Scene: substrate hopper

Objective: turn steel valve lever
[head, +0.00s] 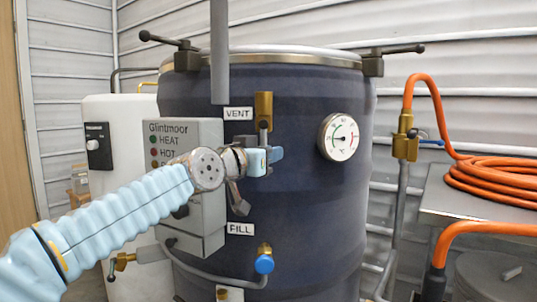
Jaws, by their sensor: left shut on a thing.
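A brass valve (264,103) sits on the front of the dark blue drum (320,210), right of the VENT label. Its grey steel lever (263,126) points down from the brass body. My left arm reaches in from the lower left, and my left gripper (266,159) is at the lower end of this lever, shut on it. The gripper's fingers hide the lever's end. My right gripper is not in view.
A grey control box (208,232) stands close behind my left wrist. A round gauge (339,137) is to the right. A blue-handled valve (264,263) is below, near the FILL label (240,229). An orange hose (490,175) lies coiled on a metal table (440,200) at right.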

